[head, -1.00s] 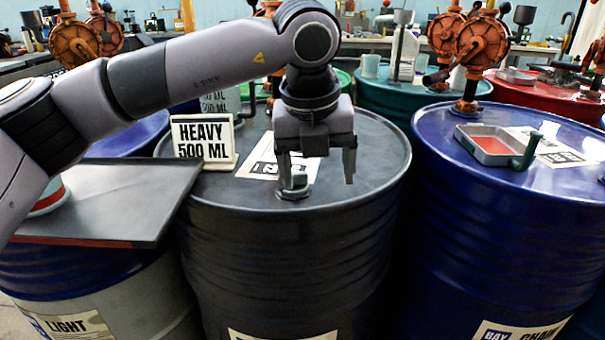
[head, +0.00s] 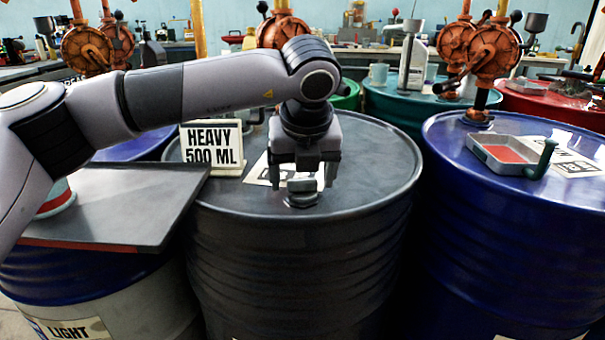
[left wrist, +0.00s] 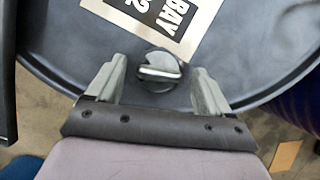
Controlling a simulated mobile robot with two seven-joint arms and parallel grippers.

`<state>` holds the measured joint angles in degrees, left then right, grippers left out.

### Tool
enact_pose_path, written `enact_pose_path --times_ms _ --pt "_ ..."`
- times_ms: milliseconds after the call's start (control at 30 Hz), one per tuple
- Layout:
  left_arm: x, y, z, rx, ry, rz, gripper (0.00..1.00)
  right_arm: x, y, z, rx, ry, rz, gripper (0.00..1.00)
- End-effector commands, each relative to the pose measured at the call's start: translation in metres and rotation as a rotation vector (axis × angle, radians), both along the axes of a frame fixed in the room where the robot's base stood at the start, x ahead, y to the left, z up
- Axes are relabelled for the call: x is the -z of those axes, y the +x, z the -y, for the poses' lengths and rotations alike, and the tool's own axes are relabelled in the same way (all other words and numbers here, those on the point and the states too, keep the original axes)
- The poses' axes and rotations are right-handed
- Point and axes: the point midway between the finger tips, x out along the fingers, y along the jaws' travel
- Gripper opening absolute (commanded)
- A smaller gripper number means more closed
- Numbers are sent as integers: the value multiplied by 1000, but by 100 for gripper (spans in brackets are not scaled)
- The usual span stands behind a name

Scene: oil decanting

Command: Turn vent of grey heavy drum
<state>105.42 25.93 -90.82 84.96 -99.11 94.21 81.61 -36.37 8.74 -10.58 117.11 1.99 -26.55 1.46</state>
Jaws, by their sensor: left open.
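The grey heavy drum (head: 375,170) stands upright in the middle of the head view. Its vent (head: 302,195), a small grey cap with a raised bar, sits on the lid near the front edge. In the left wrist view the vent (left wrist: 159,69) lies between and slightly beyond the fingers, with a gap on both sides. My left gripper (head: 301,184) is open above the lid, pointing down at the vent; it also shows in the left wrist view (left wrist: 166,85). My right gripper is not in view.
A sign reading HEAVY 500 ML (head: 212,148) stands on the drum at left. A dark tray (head: 120,200) lies on the blue drum at left. A blue drum (head: 500,230) with a small red-bottomed tray (head: 505,155) is at right. Rusty pumps (head: 490,60) stand behind.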

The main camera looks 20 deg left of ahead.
Motion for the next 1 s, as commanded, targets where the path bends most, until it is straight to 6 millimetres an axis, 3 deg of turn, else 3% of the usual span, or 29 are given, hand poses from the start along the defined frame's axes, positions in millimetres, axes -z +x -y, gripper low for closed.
enact_pose_path --times_ms 133,300,667,1000 --pt "0 0 0 0 0 0 78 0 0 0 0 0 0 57" --pt "0 0 0 0 0 -1 25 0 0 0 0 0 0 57" --pt "0 0 0 43 -2 0 25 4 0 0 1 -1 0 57" --pt "2 -1 -2 271 -3 -1 25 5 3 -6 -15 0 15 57"
